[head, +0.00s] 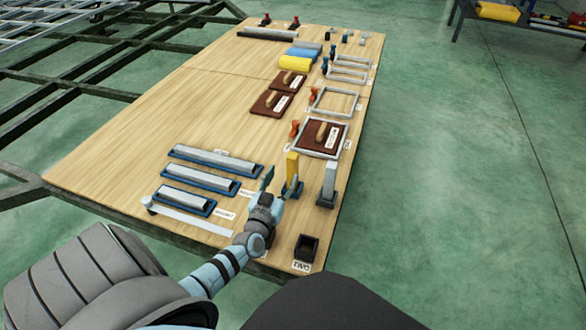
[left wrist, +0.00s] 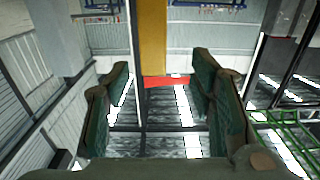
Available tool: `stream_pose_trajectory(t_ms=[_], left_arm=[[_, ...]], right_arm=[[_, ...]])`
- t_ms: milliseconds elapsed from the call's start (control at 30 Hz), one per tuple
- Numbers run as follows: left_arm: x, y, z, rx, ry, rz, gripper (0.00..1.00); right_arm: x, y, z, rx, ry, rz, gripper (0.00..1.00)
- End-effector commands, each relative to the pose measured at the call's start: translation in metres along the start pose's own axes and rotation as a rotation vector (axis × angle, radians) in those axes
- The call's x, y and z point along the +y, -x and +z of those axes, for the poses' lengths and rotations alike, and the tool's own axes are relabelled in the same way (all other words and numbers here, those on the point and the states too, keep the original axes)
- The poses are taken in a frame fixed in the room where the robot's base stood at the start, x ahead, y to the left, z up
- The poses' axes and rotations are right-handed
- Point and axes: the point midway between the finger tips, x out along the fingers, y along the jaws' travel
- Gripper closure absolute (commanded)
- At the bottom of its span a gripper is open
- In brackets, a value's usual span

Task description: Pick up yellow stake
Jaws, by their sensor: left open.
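The yellow stake (head: 292,168) stands upright in a dark holder at the near right part of the wooden table. In the left wrist view the yellow stake (left wrist: 153,40) rises ahead, between the lines of the two fingers. The stake's base is partly hidden by the gripper. My right gripper is not in view.
A grey stake (head: 330,178) in a similar holder stands close to the right. An empty dark holder (head: 306,248) is at the table's near corner. Blue-and-grey bars (head: 200,177) lie to the left. A framed brown board (head: 322,137) lies behind. The table's middle left is clear.

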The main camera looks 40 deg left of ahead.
Motion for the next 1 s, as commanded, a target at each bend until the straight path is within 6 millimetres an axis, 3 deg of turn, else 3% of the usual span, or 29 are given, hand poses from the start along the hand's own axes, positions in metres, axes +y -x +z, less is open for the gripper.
stream_pose_trajectory(t_ms=[100,267,500,800,1000], left_arm=[[0.0,-0.021,0.004,0.001,0.0,0.001,0.5],[0.003,-0.037,-0.001,0.001,0.001,0.001,0.5],[0.008,-0.072,-0.004,0.0,-0.001,0.002,0.5],[0.008,-0.078,-0.007,-0.002,-0.001,0.003,0.5],[0.008,-0.077,-0.007,-0.002,-0.001,0.003,0.8]], right_arm=[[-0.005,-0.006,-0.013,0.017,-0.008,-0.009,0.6],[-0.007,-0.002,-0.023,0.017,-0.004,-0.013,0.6],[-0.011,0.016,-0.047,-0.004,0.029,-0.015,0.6],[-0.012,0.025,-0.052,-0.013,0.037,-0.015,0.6],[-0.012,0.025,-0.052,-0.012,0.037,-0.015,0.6]])
